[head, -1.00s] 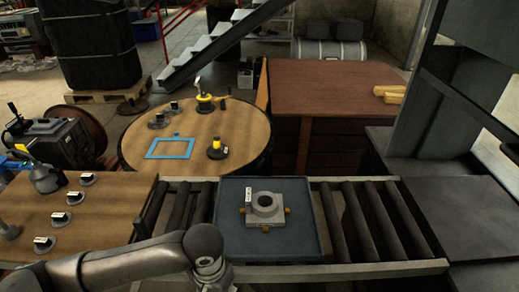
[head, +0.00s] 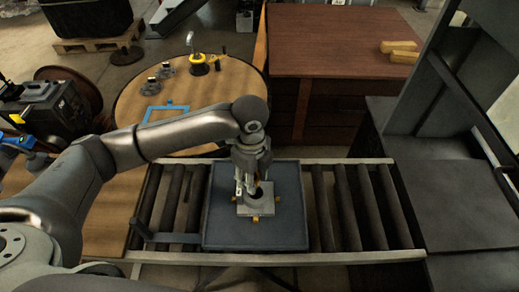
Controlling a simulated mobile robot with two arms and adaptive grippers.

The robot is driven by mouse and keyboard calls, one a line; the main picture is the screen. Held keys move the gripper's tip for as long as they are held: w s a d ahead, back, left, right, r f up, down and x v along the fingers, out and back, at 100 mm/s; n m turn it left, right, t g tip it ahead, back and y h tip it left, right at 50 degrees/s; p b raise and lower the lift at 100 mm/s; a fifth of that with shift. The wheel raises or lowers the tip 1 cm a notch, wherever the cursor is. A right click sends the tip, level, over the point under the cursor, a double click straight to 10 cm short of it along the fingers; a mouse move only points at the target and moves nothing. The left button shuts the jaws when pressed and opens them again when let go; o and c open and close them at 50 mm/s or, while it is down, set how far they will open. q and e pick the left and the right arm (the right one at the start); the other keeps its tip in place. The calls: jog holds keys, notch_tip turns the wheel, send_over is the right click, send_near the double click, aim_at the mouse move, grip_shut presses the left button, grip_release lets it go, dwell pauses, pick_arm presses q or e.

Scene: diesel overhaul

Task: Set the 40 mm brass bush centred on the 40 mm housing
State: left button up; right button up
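The housing (head: 257,209) is a grey block with a raised round collar and small brass-coloured pieces at its sides. It sits on a dark blue-grey tray (head: 285,232) on the roller conveyor. My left gripper (head: 250,190) points down from the back at the housing and hides part of its collar. A small yellowish patch shows by the fingers, but I cannot tell whether it is the brass bush. Whether the fingers are open or shut, or touching the housing, is too small to tell. My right gripper is not in view.
Rollers (head: 325,205) flank the tray. A dark bar (head: 172,237) lies across the left rollers. Behind, a round wooden table (head: 130,103) carries a blue frame (head: 165,112) and a yellow-black stand (head: 199,64). A brown workbench (head: 340,50) stands at the back. The tray's right side is clear.

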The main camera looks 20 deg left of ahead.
pick_arm(q)
jog(key=shift+w+d+r+m, duration=0.15)
jog(key=shift+w+r+m, duration=0.5)
jog(key=shift+w+m, duration=0.15)
jog(key=shift+s+f+b, duration=0.1)
jog(key=shift+f+b, duration=0.35)
jog(key=shift+b, duration=0.05)
notch_tip(320, 180, down, 5)
jog(key=b, duration=0.5)
jog(key=shift+r, duration=0.15)
jog(key=shift+f, duration=0.6)
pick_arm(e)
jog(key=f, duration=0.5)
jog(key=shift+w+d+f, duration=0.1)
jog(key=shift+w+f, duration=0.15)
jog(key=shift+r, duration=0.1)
